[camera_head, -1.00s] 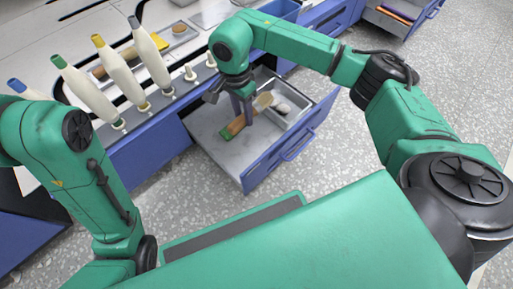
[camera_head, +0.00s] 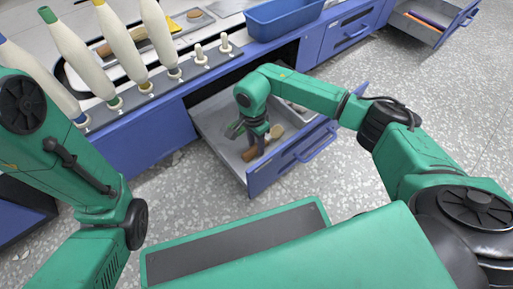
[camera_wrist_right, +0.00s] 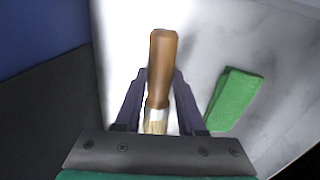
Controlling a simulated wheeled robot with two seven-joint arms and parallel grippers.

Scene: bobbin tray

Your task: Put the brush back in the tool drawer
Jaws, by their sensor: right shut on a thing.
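The brush has a brown wooden handle (camera_wrist_right: 162,65), a metal ferrule and pale bristles. My right gripper (camera_wrist_right: 157,110) is shut on it around the ferrule end, with the handle pointing away. In the head view my right gripper (camera_head: 258,142) is down inside the open tool drawer (camera_head: 292,158), and the brown handle (camera_head: 250,154) shows beside it. The arm partly hides the brush, and I cannot tell whether it touches the drawer floor. Only my left arm shows at the left; its gripper is out of frame.
Several cream bobbins (camera_head: 113,45) stand along the counter edge. A blue bin (camera_head: 283,18) sits on the counter. Another open drawer (camera_head: 420,25) is at the far right. Speckled floor lies clear in front.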

